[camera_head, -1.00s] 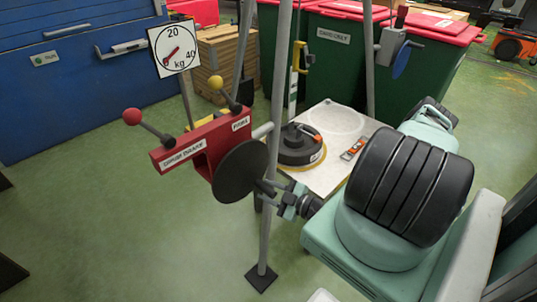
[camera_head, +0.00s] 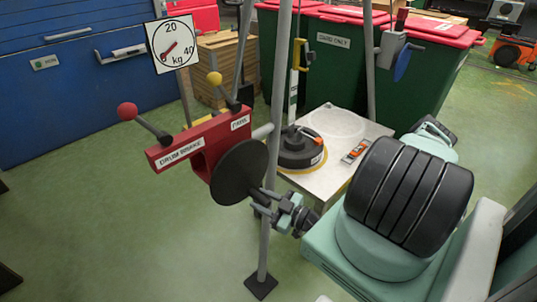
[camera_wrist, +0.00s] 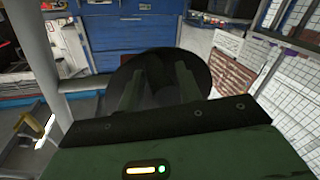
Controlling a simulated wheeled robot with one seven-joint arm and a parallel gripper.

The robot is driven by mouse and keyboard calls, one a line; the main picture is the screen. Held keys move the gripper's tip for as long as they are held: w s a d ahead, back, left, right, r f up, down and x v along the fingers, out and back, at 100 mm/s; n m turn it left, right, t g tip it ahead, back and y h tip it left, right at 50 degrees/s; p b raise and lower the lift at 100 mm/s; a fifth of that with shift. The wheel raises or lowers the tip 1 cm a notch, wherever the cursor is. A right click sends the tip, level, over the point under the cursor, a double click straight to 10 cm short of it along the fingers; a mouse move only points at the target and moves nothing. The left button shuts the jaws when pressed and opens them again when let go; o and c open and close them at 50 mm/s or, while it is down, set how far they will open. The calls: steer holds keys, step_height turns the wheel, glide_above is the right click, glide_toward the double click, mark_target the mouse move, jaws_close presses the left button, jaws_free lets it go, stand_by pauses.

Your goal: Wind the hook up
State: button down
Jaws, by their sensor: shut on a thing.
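The winch is a red box (camera_head: 200,146) with labels, one reading DRUM BRAKE, on a grey tripod leg. A red-ball lever (camera_head: 127,112) and a yellow-ball lever (camera_head: 215,79) stick up from it. A black disc (camera_head: 238,174) faces me on its near side. My gripper (camera_head: 268,203) is at the disc's lower right edge and shut on it. The exact part gripped is hidden. The wrist view shows the disc (camera_wrist: 165,68) behind my fingers.
A kg dial (camera_head: 173,44) stands behind the winch. The weight sits on a pale table (camera_head: 325,185) beside an orange-and-grey device (camera_head: 355,151). The tripod leg (camera_head: 265,225) passes close to my gripper. Green floor is open at left.

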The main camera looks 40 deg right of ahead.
steer(key=shift+a+f+m+t+b, duration=0.15)
steer(key=shift+a+m+b, duration=0.4)
steer(key=shift+a+m, duration=0.1)
steer(key=shift+a+f+m+t+b, duration=0.15)
steer(key=shift+a+m+b, duration=0.35)
steer(key=shift+a+m, duration=0.1)
steer(key=shift+a+r+m, duration=0.15)
steer(key=shift+a+m, duration=0.15)
steer(key=shift+m, duration=0.15)
steer(key=shift+a+m+t+b, duration=0.5)
steer(key=shift+a+m+b, duration=0.3)
steer(key=shift+m, duration=0.2)
steer(key=shift+a+r+m+b, duration=0.35)
steer(key=shift+a+m+b, duration=0.15)
steer(key=shift+m, duration=0.5)
steer(key=c, duration=1)
jaws_free()
